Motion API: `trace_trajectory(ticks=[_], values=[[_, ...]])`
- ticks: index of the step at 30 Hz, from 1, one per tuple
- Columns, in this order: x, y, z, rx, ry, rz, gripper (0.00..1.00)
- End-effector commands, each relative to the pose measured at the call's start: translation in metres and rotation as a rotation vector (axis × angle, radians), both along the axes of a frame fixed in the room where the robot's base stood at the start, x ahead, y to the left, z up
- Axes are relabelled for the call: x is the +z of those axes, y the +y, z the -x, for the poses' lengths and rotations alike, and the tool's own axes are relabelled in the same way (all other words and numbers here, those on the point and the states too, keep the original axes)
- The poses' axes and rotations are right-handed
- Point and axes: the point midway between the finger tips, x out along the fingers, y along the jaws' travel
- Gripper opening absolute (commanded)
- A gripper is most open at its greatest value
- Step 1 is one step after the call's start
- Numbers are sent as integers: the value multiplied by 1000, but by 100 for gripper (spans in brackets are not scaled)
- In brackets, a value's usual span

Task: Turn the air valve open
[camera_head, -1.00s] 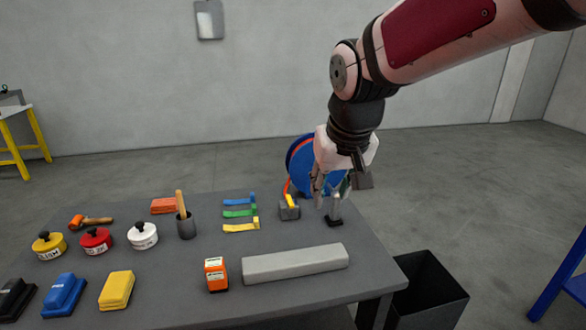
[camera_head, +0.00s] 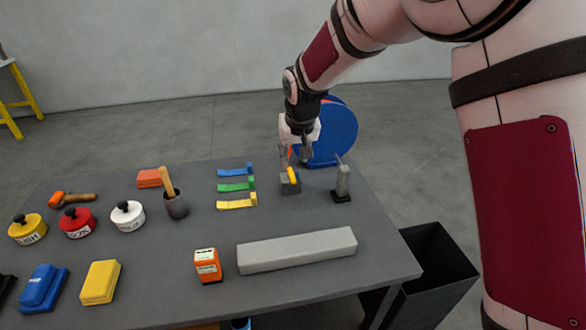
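The air valve is a small grey block (camera_head: 290,186) with a yellow lever (camera_head: 292,175) on top, standing at the back right of the table. An orange-red hose shows just behind it, in front of a blue reel (camera_head: 332,134). My gripper (camera_head: 294,160) points down right above the valve, its fingertips close to the yellow lever. The fingers look apart, with the lever below or between them; I cannot tell if they touch it. The lever's far end is partly hidden by the fingers.
A grey upright tool on a black base (camera_head: 342,184) stands just right of the valve. Blue, green and yellow strips (camera_head: 237,186) lie to its left. A long grey bar (camera_head: 297,249) and an orange box (camera_head: 207,265) lie in front. A black bin (camera_head: 434,268) stands right of the table.

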Motion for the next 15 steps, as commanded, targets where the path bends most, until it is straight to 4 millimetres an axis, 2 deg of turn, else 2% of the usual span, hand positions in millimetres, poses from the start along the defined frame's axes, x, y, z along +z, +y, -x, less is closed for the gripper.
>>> trace_trajectory(ticks=[1, 7, 15], values=[[-11, 1, -3, 0, 3, 1, 33], [-44, 5, -17, 0, 3, 1, 33], [-69, 8, -28, 0, -1, 1, 33]])
